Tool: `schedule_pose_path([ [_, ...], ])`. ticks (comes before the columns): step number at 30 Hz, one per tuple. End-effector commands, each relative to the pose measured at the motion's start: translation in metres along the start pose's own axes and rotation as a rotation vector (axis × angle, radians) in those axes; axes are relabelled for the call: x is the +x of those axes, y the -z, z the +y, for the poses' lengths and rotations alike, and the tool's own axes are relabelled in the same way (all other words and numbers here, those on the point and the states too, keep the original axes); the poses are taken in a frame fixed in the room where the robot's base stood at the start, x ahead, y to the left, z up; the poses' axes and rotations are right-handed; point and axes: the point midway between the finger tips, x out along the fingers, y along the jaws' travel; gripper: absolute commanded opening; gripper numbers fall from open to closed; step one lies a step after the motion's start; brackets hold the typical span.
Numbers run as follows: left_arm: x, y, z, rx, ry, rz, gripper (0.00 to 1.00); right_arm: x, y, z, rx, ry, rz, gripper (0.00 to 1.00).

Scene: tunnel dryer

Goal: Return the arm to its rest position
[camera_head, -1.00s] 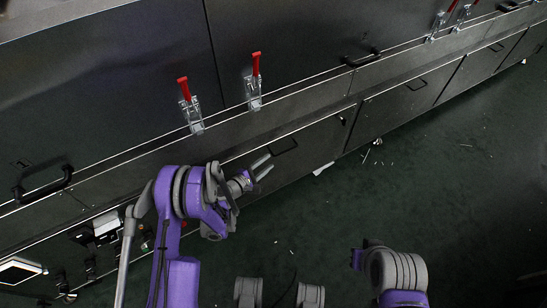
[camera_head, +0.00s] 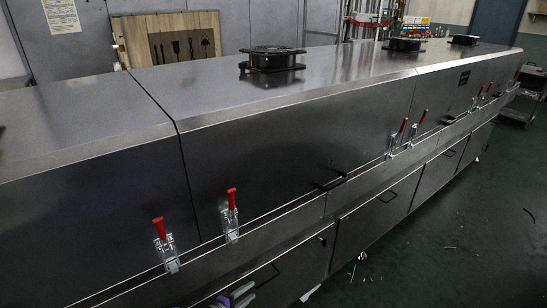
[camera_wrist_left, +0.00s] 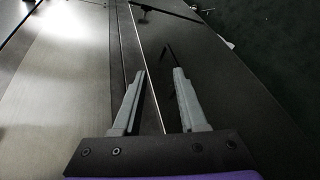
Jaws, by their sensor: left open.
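My left gripper (camera_head: 236,296) shows only in part at the bottom edge of the head view, in front of the dryer's lower panels. In the left wrist view the left gripper (camera_wrist_left: 159,76) has its two grey fingers apart, with nothing between them. Beyond the fingers are a dark panel and a pale metal strip. The rest of my left arm is below the head view. My right arm and right gripper are not in view.
The long metal tunnel dryer (camera_head: 290,140) fills most of the head view. Red-handled latches (camera_head: 231,215) and black handles (camera_head: 332,182) stick out along its front. Black fan units (camera_head: 272,58) stand on top. Green floor (camera_head: 440,240) is open at right, with small scraps.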

Motion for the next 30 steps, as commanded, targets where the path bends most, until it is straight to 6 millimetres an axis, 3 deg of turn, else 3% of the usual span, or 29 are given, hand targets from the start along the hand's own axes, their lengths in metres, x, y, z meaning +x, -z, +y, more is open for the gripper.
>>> schedule_pose_path([
  [1,-0.01,-0.012,0.013,0.062,0.039,0.001,0.42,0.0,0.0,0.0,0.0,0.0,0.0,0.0],
  [6,-0.048,-0.044,0.037,0.284,0.186,0.003,0.42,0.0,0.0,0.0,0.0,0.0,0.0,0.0],
  [13,-0.118,-0.084,0.047,0.576,0.389,-0.004,0.42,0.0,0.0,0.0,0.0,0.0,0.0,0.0],
  [24,-0.252,-0.126,0.018,1.012,0.73,-0.034,0.42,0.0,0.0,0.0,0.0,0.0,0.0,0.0],
  [30,-0.305,-0.132,-0.004,1.174,0.873,-0.049,0.42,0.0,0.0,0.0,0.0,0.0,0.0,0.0],
])
